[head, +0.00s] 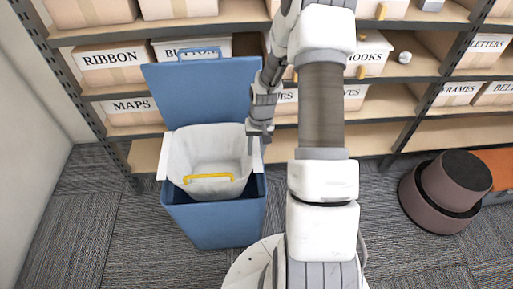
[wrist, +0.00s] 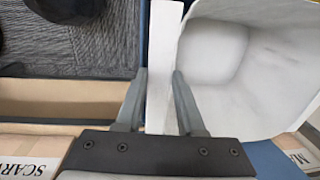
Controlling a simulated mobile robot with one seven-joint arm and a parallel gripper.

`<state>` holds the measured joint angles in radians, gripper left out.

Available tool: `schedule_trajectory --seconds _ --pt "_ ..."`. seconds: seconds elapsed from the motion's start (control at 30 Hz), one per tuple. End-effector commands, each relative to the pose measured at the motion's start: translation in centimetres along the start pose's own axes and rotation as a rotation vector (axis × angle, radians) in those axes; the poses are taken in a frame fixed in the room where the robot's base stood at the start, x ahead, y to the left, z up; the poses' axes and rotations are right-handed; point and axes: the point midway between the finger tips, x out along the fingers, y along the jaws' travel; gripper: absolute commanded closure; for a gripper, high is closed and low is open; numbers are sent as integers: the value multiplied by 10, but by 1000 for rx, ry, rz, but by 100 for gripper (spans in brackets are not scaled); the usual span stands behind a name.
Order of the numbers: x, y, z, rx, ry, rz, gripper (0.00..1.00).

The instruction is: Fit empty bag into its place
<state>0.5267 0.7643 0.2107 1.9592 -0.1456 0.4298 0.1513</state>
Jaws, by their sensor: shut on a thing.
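The empty bag (head: 205,153) is a pale, open-topped liner with a yellow strip (head: 208,177) on its front. It sits upright at the mouth of the blue bin (head: 215,218), its upper part above the bin's front rim. The bin's blue lid (head: 205,90) stands open behind it. White side flaps show at the bag's left and right. My gripper (head: 260,133) is at the bag's right side, shut on the white side edge. In the wrist view, my gripper's fingers (wrist: 160,100) flank this white edge, and the bag's hollow inside (wrist: 215,55) looks empty. The bag's lower part is hidden.
Shelves with labelled boxes (head: 112,62) stand close behind the bin. A wall (head: 30,120) is at the left. A dark round stool-like object (head: 445,185) stands at the right. Carpet (head: 90,235) is clear left of the bin.

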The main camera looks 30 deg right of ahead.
Motion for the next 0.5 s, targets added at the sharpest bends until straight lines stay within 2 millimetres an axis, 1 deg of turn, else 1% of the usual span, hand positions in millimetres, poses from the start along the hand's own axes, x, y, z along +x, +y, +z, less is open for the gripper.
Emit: schedule_trajectory --seconds 0.5 --pt "14 1 -2 0 0 0 100"
